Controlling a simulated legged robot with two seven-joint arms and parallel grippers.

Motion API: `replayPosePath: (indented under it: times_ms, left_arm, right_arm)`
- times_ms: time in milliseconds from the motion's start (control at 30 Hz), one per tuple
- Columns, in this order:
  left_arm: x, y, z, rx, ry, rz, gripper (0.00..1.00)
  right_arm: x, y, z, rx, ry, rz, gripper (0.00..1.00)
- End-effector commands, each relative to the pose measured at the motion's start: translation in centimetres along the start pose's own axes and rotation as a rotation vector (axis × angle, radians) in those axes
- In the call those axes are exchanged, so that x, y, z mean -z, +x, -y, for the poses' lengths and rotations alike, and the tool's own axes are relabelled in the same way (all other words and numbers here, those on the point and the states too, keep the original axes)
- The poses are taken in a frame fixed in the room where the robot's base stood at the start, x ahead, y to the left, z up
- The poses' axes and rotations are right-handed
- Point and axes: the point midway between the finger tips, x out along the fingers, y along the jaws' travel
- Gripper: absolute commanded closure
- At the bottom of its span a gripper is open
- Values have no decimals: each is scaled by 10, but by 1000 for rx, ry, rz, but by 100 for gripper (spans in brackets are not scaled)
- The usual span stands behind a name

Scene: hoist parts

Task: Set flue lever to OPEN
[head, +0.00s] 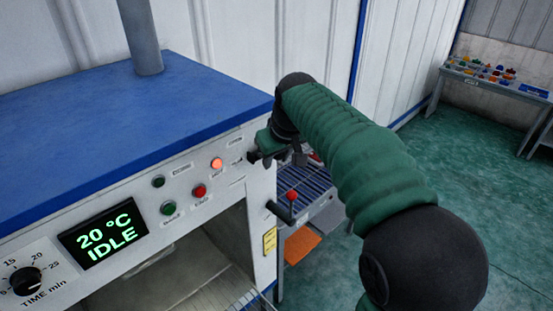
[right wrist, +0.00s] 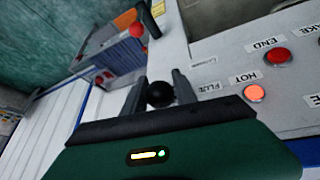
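The flue lever's round black knob (right wrist: 160,94) shows in the right wrist view, beside the FLUE label on the white panel. My right gripper (right wrist: 160,90) has its two fingers apart, one on each side of the knob. A gap shows on the left side of the knob; on the right side I cannot tell whether the finger touches it. In the head view my right gripper (head: 268,152) is at the right end of the panel and hides most of the lever. The lever's exact setting cannot be read. My left gripper is not in view.
The blue-topped oven (head: 110,130) has a display (head: 103,234) reading 20 °C IDLE. A lit HOT lamp (head: 216,164) and red END button (head: 199,191) sit near the lever. A red ball (head: 292,195) and roller table (head: 310,190) stand beyond. Green floor lies open at right.

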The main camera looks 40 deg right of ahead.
Motion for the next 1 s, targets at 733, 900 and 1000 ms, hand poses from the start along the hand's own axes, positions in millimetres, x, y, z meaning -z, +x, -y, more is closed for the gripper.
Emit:
replayPosePath:
  times_ms: [733, 900, 1000]
  left_arm:
    - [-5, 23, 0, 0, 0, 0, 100]
    - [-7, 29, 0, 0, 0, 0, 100]
    - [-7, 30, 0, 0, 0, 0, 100]
  right_arm:
    - [-1, -63, 0, -1, 0, 2, 49]
    - [1, -114, 0, 0, 0, 5, 49]
    - [2, -138, 0, 0, 0, 7, 49]
